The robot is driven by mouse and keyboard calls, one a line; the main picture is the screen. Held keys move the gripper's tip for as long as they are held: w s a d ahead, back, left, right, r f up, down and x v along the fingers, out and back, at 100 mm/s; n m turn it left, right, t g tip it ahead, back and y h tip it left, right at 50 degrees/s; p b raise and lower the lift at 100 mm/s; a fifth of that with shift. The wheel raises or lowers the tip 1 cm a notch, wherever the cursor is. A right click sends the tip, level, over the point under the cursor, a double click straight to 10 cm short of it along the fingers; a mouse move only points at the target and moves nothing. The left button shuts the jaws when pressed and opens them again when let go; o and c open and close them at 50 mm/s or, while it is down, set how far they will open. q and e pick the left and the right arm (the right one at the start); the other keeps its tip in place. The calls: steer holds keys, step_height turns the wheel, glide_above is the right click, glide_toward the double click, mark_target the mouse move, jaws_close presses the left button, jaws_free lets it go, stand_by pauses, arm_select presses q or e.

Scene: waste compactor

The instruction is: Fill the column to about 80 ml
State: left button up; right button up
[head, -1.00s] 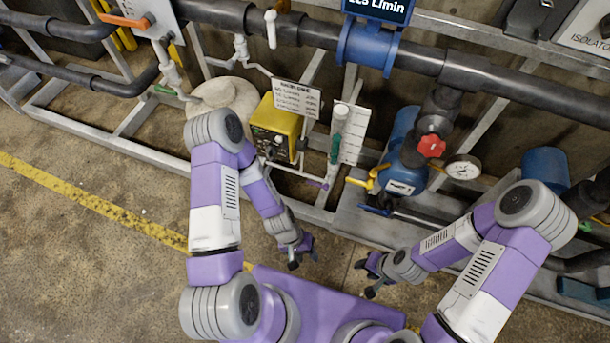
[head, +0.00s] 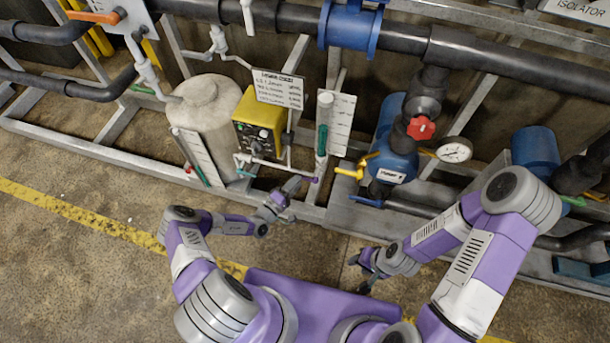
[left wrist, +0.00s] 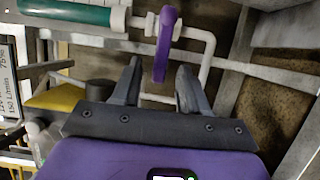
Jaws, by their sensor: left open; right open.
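The column (head: 322,126) is an upright tube with a white top and a green section lower down, beside a white scale card (head: 341,124). The scale marks are too small to read. A purple valve handle (head: 315,179) sits at the column's foot. In the left wrist view the column's green section (left wrist: 72,14) shows at the top left. There the purple handle (left wrist: 164,48) lies ahead of and between the open fingers; I cannot tell whether they touch it. My left gripper (head: 296,186) is just left of the handle. My right gripper (head: 361,275) is open and empty, low over the floor.
A yellow box (head: 258,122) with a label plate (head: 278,88) stands left of the column, beside a pale tank (head: 210,115). A blue pump (head: 391,150) with a yellow lever (head: 352,172) stands right. The frame's lower rail (head: 100,152) runs along the front.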

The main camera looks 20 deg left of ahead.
mark_target(307, 178)
arm_select(q)
steer(key=b+x, duration=0.1)
steer(key=x, duration=0.3)
steer(key=shift+w+d+f, duration=0.1)
steer(key=shift+w+d, duration=0.05)
steer(key=shift+b+x, duration=0.45)
steer(key=shift+x, duration=0.3)
jaws_close()
